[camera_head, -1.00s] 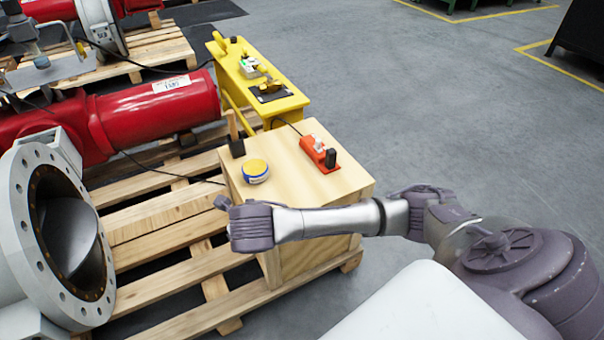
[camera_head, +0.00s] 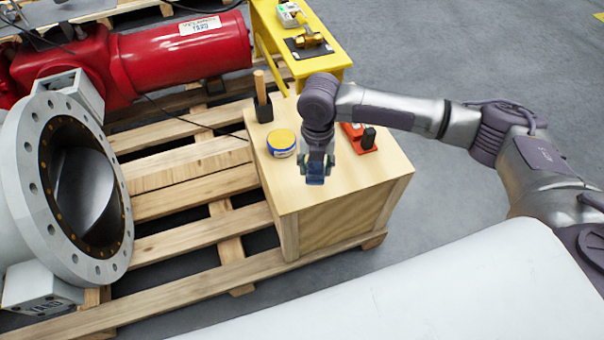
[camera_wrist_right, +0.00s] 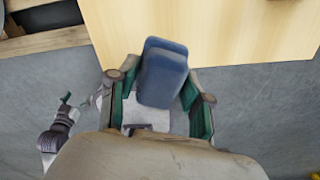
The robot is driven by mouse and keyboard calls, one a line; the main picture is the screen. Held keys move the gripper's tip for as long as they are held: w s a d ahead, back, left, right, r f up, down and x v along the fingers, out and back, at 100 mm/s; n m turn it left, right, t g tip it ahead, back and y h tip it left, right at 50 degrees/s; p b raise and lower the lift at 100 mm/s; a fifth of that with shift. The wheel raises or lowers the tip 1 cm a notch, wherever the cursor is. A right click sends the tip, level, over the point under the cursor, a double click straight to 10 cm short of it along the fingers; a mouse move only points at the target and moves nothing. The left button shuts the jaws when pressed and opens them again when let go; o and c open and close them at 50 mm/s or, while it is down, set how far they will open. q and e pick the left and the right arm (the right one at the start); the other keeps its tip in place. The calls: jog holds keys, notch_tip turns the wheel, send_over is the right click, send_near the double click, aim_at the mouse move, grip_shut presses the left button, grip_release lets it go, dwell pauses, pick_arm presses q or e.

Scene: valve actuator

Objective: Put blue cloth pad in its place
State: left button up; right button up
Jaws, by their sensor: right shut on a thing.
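The blue cloth pad (camera_wrist_right: 163,72) is a dark blue folded piece with rounded edges in the right wrist view. My right gripper (camera_wrist_right: 160,100) is shut on it, with a finger on either side. In the head view the right gripper (camera_head: 316,170) points down over the front part of the wooden box top, and a bit of the blue pad (camera_head: 315,180) shows at its tip. From these views I cannot tell how far the pad is above the wood. My left gripper does not show clearly in the head view.
The wooden box (camera_head: 345,210) carries a round yellow-lidded tin (camera_head: 281,143), a wooden-handled black tool (camera_head: 263,108) and an orange device (camera_head: 360,137), partly behind my arm. A large grey flanged valve (camera_head: 70,190) stands left, with a red cylinder (camera_head: 185,55) behind. A yellow bench (camera_head: 325,65) stands behind the box.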

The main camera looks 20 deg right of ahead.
jog(key=w+a+f, duration=0.2)
jog(key=w, duration=0.1)
jog(key=shift+a+f+b, duration=0.2)
jog(key=shift+a+b, duration=0.1)
jog(key=shift+w+f+b, duration=0.1)
jog(key=shift+f+b, duration=0.35)
jog(key=shift+f, duration=1.6)
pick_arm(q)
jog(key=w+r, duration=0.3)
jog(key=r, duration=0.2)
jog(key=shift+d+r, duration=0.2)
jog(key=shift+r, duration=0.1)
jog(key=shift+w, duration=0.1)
pick_arm(e)
jog(key=o, duration=1.2)
jog(key=shift+f, duration=0.1)
jog(key=shift+c, duration=0.2)
jog(key=shift+r, duration=0.2)
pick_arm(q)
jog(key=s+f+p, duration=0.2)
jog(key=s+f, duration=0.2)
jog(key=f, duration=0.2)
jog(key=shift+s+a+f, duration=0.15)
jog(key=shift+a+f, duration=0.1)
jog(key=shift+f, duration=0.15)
pick_arm(e)
notch_tip(320, 180, up, 12)
jog(key=shift+f, duration=0.1)
